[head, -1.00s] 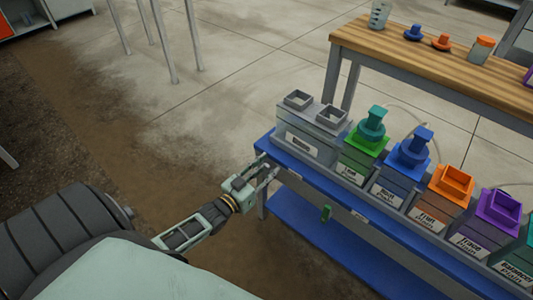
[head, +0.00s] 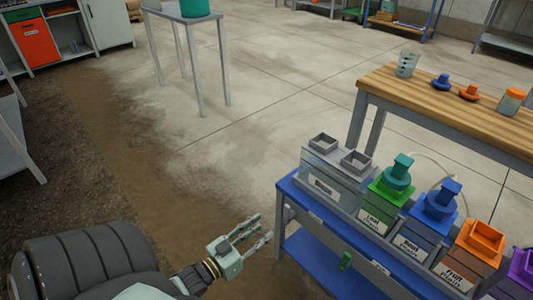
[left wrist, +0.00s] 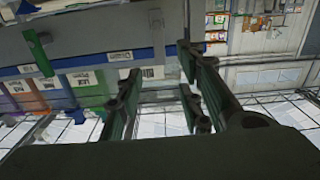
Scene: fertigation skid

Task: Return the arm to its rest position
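My left gripper (head: 260,235) is in the lower middle of the head view, its fingers pointing right toward the blue fertigation bench (head: 287,187). The fingers are spread and nothing is between them. It is just left of the bench's near leg. In the left wrist view its two fingers (left wrist: 160,105) stand apart with a clear gap. The left arm reaches in low from the bottom left of the head view. My right gripper is in neither view.
The bench carries a grey double tank (head: 330,183) and colored tanks, including a green one (head: 385,200). A wooden table (head: 440,105) stands behind. The floor left of the gripper is clear.

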